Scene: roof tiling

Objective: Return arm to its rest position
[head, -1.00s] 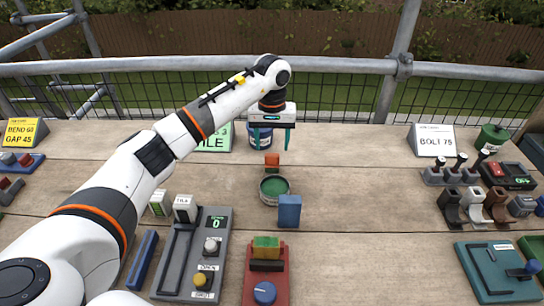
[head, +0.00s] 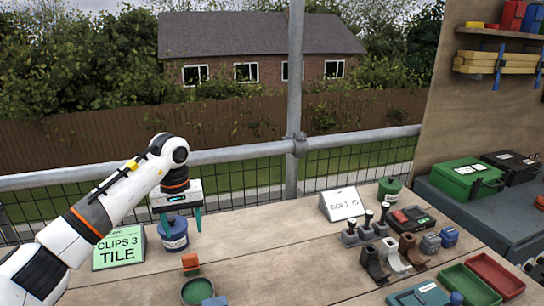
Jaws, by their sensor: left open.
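My left arm (head: 110,208) comes in from the left and reaches out over the bench. Its gripper (head: 182,224) is open, with its two teal fingers pointing down and apart. It overlaps a blue lidded pot (head: 175,239) in the picture; I see nothing held between the fingers. Whether the fingers touch the pot is hard to tell. My right gripper is not in view.
A green sign (head: 118,249) reading "CLIPS 3 TILE" stands left of the pot. A "BOLT 75" sign (head: 343,204) and several brackets stand right. The middle boards (head: 275,255) are bare.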

